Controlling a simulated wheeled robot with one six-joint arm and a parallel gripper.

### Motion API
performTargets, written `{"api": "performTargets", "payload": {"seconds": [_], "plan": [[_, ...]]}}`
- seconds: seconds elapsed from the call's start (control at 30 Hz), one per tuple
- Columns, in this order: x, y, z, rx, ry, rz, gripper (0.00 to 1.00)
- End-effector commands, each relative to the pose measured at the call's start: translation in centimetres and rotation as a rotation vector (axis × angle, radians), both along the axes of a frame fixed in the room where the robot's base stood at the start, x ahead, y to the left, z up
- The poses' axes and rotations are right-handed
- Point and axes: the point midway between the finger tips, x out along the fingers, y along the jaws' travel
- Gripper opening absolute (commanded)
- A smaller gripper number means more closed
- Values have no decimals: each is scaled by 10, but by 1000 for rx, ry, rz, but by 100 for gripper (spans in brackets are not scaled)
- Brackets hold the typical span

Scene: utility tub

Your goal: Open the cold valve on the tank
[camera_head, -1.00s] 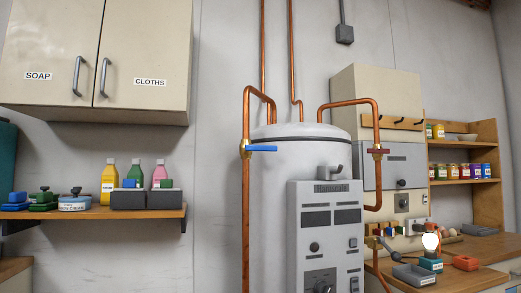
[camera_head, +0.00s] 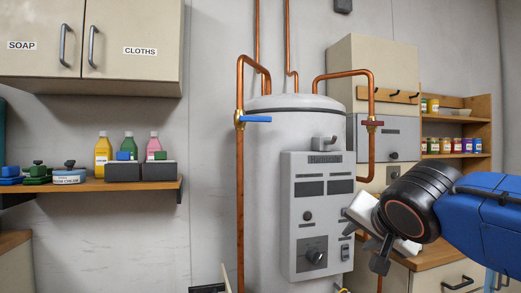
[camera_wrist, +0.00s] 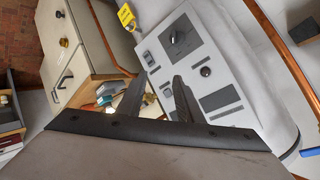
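The white tank (camera_head: 262,170) stands in the middle of the head view. The cold valve is the blue lever (camera_head: 256,119) on the left copper pipe (camera_head: 240,190). It lies level, across the upright pipe, and points right. A blue piece, probably this lever, shows at the lower right edge of the wrist view (camera_wrist: 311,152). A red lever (camera_head: 372,123) sits on the right pipe. My gripper (camera_head: 366,246) is in front of the tank's lower right, well right of and below the blue lever. In the wrist view (camera_wrist: 160,80) its two fingers are apart with nothing between them.
A grey control panel (camera_head: 309,242) with knobs is on the tank's front, near my gripper. A wooden shelf (camera_head: 110,185) with bottles and boxes is at left, below a wall cupboard (camera_head: 140,75). Open space lies in front of the blue lever.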

Motion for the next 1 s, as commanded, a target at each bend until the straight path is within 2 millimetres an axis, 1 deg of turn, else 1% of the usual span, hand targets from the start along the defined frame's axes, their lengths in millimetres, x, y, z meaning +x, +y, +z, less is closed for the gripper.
{"api": "performTargets", "payload": {"seconds": [0.03, 0.1, 0.17, 0.2, 0.27, 0.3, 0.37, 0.4, 0.47, 0.5, 0.6, 0.7, 0.8, 0.9, 1.0], "plan": [[10, 13, 22, 49, -42, -6, 33], [21, 29, 53, 133, -104, -22, 33], [30, 44, 80, 211, -152, -31, 33], [35, 54, 97, 263, -184, -34, 33], [41, 70, 124, 346, -227, -35, 33], [45, 81, 142, 403, -256, -33, 33], [49, 98, 167, 488, -292, -27, 33], [50, 109, 185, 547, -315, -21, 33], [52, 125, 208, 630, -342, -11, 33], [52, 135, 223, 683, -357, -2, 33], [52, 154, 251, 791, -381, 17, 33], [50, 167, 270, 864, -394, 32, 33], [50, 173, 279, 901, -400, 38, 33], [54, 175, 281, 911, -400, 39, 33], [63, 178, 280, 911, -399, 38, 33]]}}
